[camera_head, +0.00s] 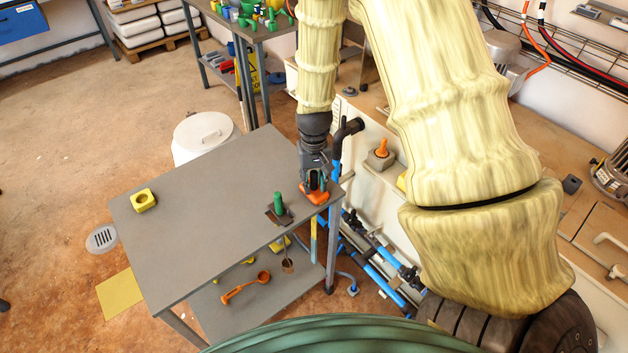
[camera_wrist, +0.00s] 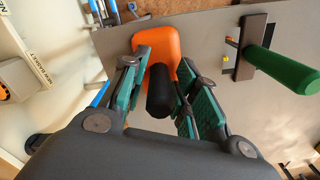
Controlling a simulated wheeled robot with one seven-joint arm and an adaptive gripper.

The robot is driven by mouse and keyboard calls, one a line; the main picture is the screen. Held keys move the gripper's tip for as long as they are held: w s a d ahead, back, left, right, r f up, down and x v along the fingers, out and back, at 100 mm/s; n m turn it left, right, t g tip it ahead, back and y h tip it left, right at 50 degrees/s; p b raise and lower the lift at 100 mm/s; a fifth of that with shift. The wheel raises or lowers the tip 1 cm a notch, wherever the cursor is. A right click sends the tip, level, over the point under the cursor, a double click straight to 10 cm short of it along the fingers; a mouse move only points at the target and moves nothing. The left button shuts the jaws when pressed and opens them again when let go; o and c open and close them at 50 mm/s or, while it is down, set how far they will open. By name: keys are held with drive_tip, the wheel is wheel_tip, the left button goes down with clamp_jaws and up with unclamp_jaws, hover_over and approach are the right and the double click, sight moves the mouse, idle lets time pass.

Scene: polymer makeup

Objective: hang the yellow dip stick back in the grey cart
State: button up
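The grey cart (camera_head: 200,215) stands in front of me with a slotted top. An orange plate (camera_head: 316,197) with an upright black handle (camera_wrist: 160,92) lies at the cart's right corner; the plate also shows in the wrist view (camera_wrist: 158,45). A thin yellow stick (camera_head: 313,232) shows upright below that corner; whether it joins the orange plate is hidden. My gripper (camera_head: 313,180) is over the plate, its fingers on either side of the black handle. In the wrist view, gaps show between the handle and the fingers (camera_wrist: 160,90).
A green-handled dipper (camera_head: 278,203) stands in a slot close to the left of my gripper. A yellow block (camera_head: 144,200) sits on the cart's left side. An orange ladle (camera_head: 245,287) lies on the lower shelf. The cart top's middle is clear. A wall bench stands at right.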

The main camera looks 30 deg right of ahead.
drive_tip(key=shift+o, duration=0.4)
drive_tip(key=shift+r, duration=0.1)
wheel_tip(320, 180, up, 12)
drive_tip(key=shift+f, duration=0.1)
idle(0.5)
